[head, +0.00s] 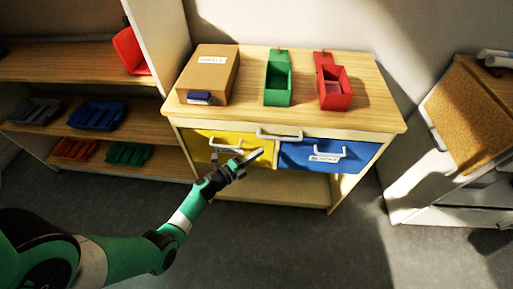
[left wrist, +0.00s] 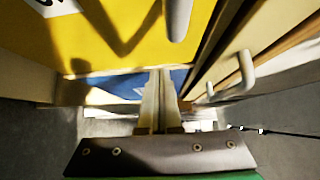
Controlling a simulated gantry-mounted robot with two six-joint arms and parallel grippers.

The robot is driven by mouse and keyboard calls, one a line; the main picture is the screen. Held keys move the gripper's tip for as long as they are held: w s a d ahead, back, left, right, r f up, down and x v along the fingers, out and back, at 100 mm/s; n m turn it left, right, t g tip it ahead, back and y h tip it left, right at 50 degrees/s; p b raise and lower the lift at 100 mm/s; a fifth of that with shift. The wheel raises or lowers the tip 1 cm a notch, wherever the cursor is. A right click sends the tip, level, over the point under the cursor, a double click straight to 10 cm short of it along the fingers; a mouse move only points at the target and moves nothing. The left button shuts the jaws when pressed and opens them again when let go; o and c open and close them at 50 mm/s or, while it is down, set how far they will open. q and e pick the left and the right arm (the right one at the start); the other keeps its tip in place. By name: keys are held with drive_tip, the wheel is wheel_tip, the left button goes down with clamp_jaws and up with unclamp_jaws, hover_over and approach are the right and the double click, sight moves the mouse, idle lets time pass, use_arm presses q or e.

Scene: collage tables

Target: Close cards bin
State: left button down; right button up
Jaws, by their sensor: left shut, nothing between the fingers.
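Two bins sit side by side under the tabletop of a wooden cabinet: a yellow bin (head: 204,139) on the left and a blue bin (head: 360,150) on the right. Each has a white handle and a label too small to read, so I cannot tell which is the cards bin. Both fronts look near the cabinet face; any small gap is unclear. My left gripper (head: 259,154) is shut and empty, in front of the yellow bin's right side. In the left wrist view its fingers (left wrist: 160,78) are together, with the yellow front (left wrist: 70,35) filling the upper left. My right gripper is not in view.
A cardboard box (head: 214,68), an open green box (head: 278,84) and an open red box (head: 335,92) stand on the tabletop (head: 365,88). A central white handle (head: 279,135) juts out below its edge. Shelves with trays (head: 97,114) are left; a cork-topped cabinet (head: 470,110) is right.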

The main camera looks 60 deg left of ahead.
use_arm(q)
drive_tip(key=d+p+v, duration=0.1)
drive_tip(key=p+v, duration=0.2)
drive_tip(key=v, duration=0.8)
drive_tip(key=shift+d+f, duration=0.1)
